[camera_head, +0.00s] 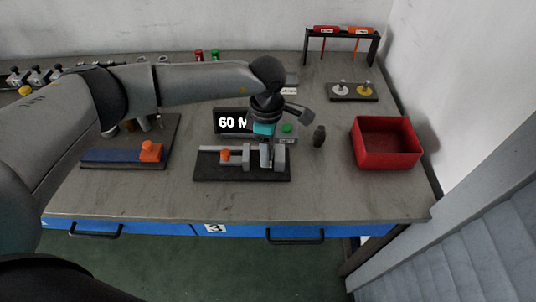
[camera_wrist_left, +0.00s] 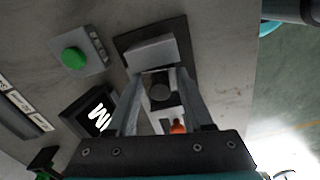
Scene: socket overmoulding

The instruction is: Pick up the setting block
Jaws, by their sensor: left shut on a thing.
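My left gripper (camera_head: 265,152) reaches down over a fixture with a dark base plate (camera_head: 215,171), between its grey upright blocks. In the left wrist view the two fingers (camera_wrist_left: 160,100) are shut on a dark block with a round feature on its face (camera_wrist_left: 160,92), which appears to be the setting block. It sits low at the fixture, beside a light grey block (camera_wrist_left: 150,52); whether it touches the base is hidden. An orange knob (camera_head: 225,155) is on the fixture's left part. My right gripper is not in view.
A box with a green button (camera_head: 288,128) and a display (camera_head: 231,121) stand just behind the fixture. A dark small cylinder (camera_head: 319,136) and a red bin (camera_head: 385,161) are to the right. A blue fixture with an orange knob (camera_head: 150,151) lies left. The front table strip is clear.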

